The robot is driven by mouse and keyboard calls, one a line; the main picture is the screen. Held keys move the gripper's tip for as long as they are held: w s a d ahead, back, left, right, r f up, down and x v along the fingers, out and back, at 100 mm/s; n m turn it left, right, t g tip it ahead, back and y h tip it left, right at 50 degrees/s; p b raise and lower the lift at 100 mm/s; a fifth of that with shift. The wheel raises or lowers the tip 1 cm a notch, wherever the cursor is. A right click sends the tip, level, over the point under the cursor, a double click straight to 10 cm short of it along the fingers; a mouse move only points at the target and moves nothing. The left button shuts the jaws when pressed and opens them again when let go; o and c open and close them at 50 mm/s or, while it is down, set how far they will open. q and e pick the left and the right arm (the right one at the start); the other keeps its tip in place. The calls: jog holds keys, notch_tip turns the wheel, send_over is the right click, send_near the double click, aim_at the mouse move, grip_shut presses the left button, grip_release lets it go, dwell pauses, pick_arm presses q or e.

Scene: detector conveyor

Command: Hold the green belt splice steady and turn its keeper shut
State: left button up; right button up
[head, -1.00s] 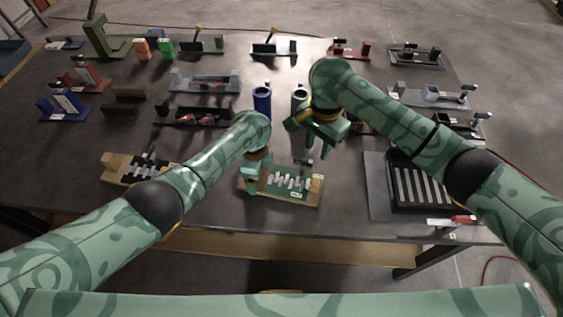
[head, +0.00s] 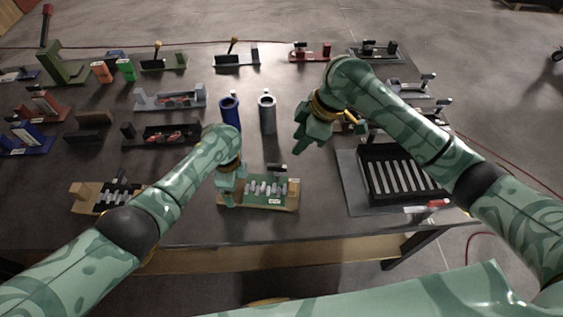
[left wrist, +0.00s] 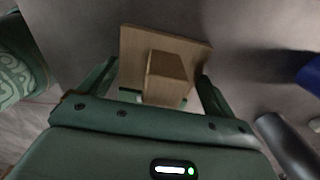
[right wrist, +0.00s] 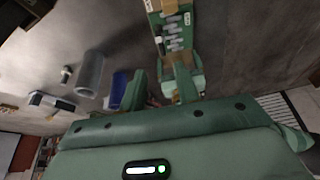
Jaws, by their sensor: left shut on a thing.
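The green belt splice (head: 262,203) lies on the table in front of me, a green board with a row of pale metal pieces and wooden end blocks. A small dark piece stands at its back edge, perhaps the keeper; I cannot tell its position. My left gripper (head: 229,196) is shut on the splice's left end; the left wrist view shows the wooden end block (left wrist: 166,72) between the fingers. My right gripper (head: 305,138) hangs empty above and behind the splice's right end, its fingers apart. The splice also shows in the right wrist view (right wrist: 172,22), beyond the fingertips.
A similar tan splice (head: 84,200) lies at left. A blue cylinder (head: 229,112) and a grey cylinder (head: 267,115) stand behind the green splice. A black slotted tray (head: 362,185) is at right. Several other fixtures fill the back of the table. The table's front edge is close.

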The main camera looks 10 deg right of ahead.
aim_at(280, 166)
jog(key=x, duration=1.1)
jog(key=shift+a+f, duration=0.1)
jog(key=shift+f, duration=0.25)
grip_shut()
